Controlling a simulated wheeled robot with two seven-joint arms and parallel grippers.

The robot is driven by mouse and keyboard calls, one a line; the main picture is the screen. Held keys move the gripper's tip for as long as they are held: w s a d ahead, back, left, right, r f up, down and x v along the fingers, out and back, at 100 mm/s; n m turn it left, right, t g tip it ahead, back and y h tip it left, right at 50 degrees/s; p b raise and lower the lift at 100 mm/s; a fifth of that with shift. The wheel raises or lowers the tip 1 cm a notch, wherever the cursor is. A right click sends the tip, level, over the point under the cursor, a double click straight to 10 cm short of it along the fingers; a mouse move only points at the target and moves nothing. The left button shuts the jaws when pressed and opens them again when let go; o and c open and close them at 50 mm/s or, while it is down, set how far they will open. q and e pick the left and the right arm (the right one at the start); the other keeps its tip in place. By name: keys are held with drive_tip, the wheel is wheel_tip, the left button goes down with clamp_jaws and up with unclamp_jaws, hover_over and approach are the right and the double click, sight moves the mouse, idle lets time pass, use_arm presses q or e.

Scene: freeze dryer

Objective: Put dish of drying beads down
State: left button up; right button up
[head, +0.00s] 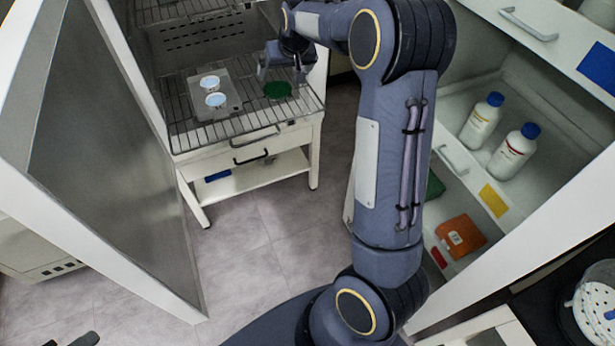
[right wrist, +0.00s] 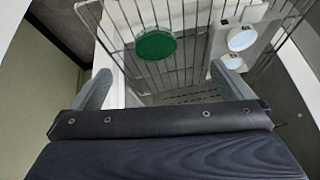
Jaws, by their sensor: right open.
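A round green dish (head: 277,90), which I take to be the dish of drying beads, rests on the wire shelf (head: 255,122) of the freeze dryer, near its right front. My right gripper (head: 283,72) is open just behind the dish in the head view. In the right wrist view the green dish (right wrist: 155,46) lies beyond the two spread fingers of my right gripper (right wrist: 165,88), with nothing between them. Single beads cannot be made out. My left gripper is not in view.
A grey plate (head: 232,100) with two white-blue round dishes lies left of the green dish. The open metal door (head: 95,130) stands at the left. White bottles with blue caps (head: 482,120) stand on a cabinet shelf at the right. The floor (head: 250,240) in front is clear.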

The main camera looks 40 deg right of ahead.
drive_tip(key=s+a+r+y, duration=0.25)
drive_tip(key=s+a, duration=0.25)
drive_tip(key=s, duration=0.5)
drive_tip(key=s+a+r+y, duration=0.1)
drive_tip(key=s+a+r, duration=0.35)
drive_tip(key=s, duration=0.65)
drive_tip(key=s+a+f+n, duration=0.1)
drive_tip(key=s+a+f, duration=0.1)
drive_tip(key=s+a, duration=0.2)
drive_tip(key=s+a+f+n+y, duration=0.1)
drive_tip(key=s+a+f, duration=0.2)
drive_tip(key=s, duration=0.8)
drive_tip(key=shift+a+f, duration=0.35)
drive_tip(key=shift+a, duration=0.8)
